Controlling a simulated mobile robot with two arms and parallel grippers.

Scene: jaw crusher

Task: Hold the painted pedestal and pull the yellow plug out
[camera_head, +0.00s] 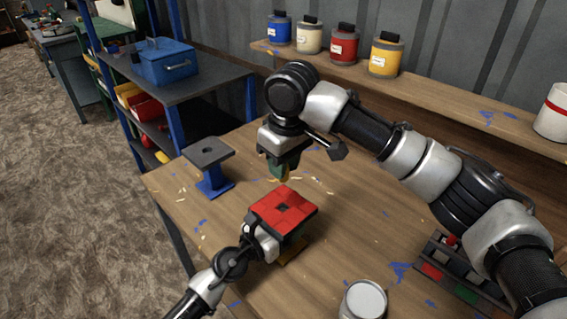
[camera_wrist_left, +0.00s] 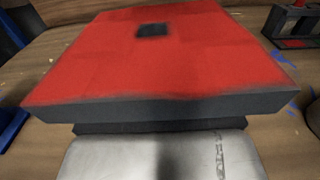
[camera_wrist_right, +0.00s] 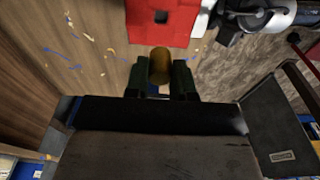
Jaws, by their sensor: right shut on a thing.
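The painted pedestal (camera_head: 297,207) stands on the wooden table with a red top, dark edges and a small square hole in the middle. Its red top also fills much of the left wrist view (camera_wrist_left: 150,65). My left gripper (camera_head: 268,243) reaches in low at the pedestal's left side. Its fingers are hidden under the top plate, so their opening does not show. My right gripper (camera_wrist_right: 160,78) is shut on the yellow plug (camera_wrist_right: 160,62), which looks brownish yellow there. It holds the plug above and behind the pedestal, apart from the hole.
A blue pedestal with a dark top (camera_head: 208,152) stands at the table's left. A grey-white can (camera_head: 364,300) and a dark rack (camera_head: 462,275) are at the front and right. Paint jars line the back shelf (camera_head: 480,95). Yellow and blue paint flecks lie on the table.

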